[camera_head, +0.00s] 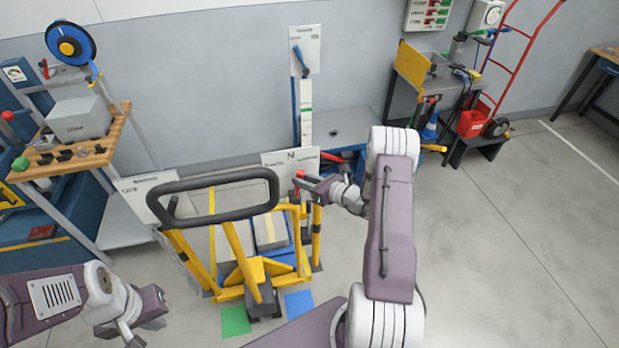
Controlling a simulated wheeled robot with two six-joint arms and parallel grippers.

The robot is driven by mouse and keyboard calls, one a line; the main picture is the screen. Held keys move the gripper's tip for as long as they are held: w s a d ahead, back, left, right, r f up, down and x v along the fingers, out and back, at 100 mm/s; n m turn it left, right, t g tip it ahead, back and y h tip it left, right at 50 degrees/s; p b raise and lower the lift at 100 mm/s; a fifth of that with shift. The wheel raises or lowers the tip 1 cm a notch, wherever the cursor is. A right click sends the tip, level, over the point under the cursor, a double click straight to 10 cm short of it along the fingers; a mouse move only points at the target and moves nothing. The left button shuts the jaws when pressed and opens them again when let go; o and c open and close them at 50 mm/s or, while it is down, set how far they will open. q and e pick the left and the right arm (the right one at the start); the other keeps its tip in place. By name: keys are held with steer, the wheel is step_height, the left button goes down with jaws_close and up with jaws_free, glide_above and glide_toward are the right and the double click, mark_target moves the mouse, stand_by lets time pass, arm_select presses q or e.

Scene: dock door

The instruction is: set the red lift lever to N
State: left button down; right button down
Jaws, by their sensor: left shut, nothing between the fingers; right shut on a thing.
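The red lift lever (299,174) shows as a small red piece at the tip of my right gripper (303,183), which is shut on it. The lever stands at the right side of the yellow pallet truck (235,250) with its black loop handle (215,183). Behind the lever is a white panel (288,161) marked with an N and smaller words at either side. The gripper hides most of the lever, so I cannot tell its exact setting. My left gripper (158,298) is shut and empty at the lower left, apart from the truck.
A wooden-topped bench (75,158) with a grey box (78,120) stands at the left. A green square (236,321) and a blue square (299,304) lie on the floor by the truck. A red hand truck (505,62) leans at the back right. The right floor is clear.

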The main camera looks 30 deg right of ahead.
steer(key=shift+w+a+r+n+g+h, duration=0.15)
steer(key=shift+a+n+h, duration=0.1)
steer(key=shift+a, duration=0.2)
steer(key=shift+w+a+n+g+h, duration=0.15)
steer(key=shift+a+n+h, duration=0.1)
steer(key=shift+a, duration=0.15)
steer(key=shift+s, duration=0.1)
steer(key=c, duration=1.2)
jaws_free()
steer(key=b+v, duration=0.1)
steer(key=v, duration=0.8)
